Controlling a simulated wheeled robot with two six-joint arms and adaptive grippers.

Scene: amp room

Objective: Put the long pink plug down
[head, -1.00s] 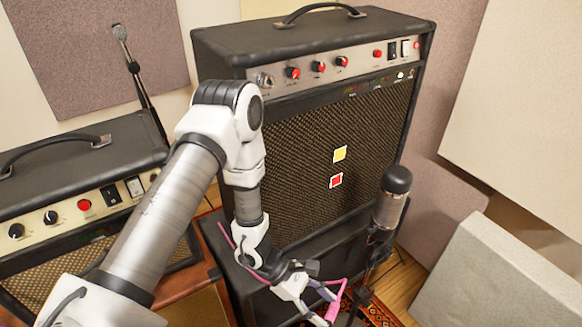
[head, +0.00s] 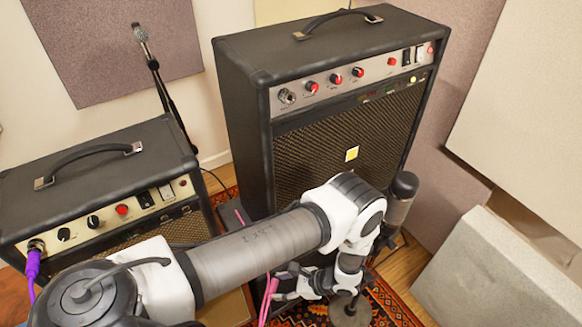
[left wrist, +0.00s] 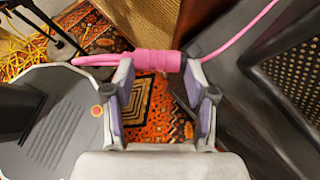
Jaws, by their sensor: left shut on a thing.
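The long pink plug (left wrist: 155,62) lies crosswise between the fingertips of my left gripper (left wrist: 158,70) in the left wrist view. My right gripper is in neither view.
The tall black amp (head: 340,75) stands behind my arm. The smaller amp (head: 105,175) on the left has a purple plug (head: 34,262) in its jack. Yellow cable (left wrist: 22,52) lies on the floor. Patterned rug (left wrist: 158,105) shows below the plug.

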